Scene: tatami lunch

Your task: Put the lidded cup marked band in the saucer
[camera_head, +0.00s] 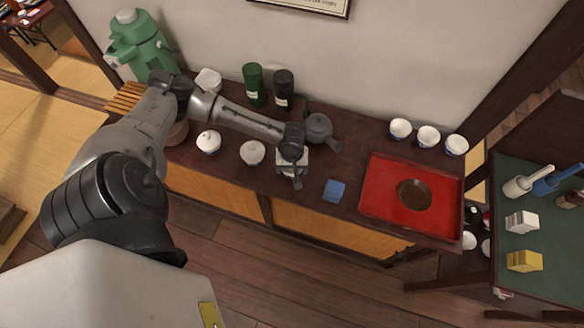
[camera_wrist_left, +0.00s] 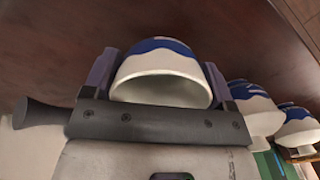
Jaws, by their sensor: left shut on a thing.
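My left gripper (camera_head: 291,170) is shut on a white cup (camera_head: 283,160) near the middle of the dark counter, mostly hidden by the gripper in the head view. In the left wrist view the held cup (camera_wrist_left: 160,68), white with a blue pattern, sits between the fingers. Its lid and full marking cannot be made out. Two other white lidded cups, one (camera_head: 208,142) and another (camera_head: 252,154), stand to the left, their marks too small to read. The round brown saucer (camera_head: 402,194) lies on the red tray (camera_head: 374,196) to the right. My right gripper is not in view.
A grey teapot (camera_head: 319,126) stands just behind the gripper. A blue cloth (camera_head: 334,191) lies between it and the tray. Several white-and-blue cups (camera_head: 428,136) line the back right. Green (camera_head: 253,84) and black (camera_head: 284,88) canisters stand at the wall.

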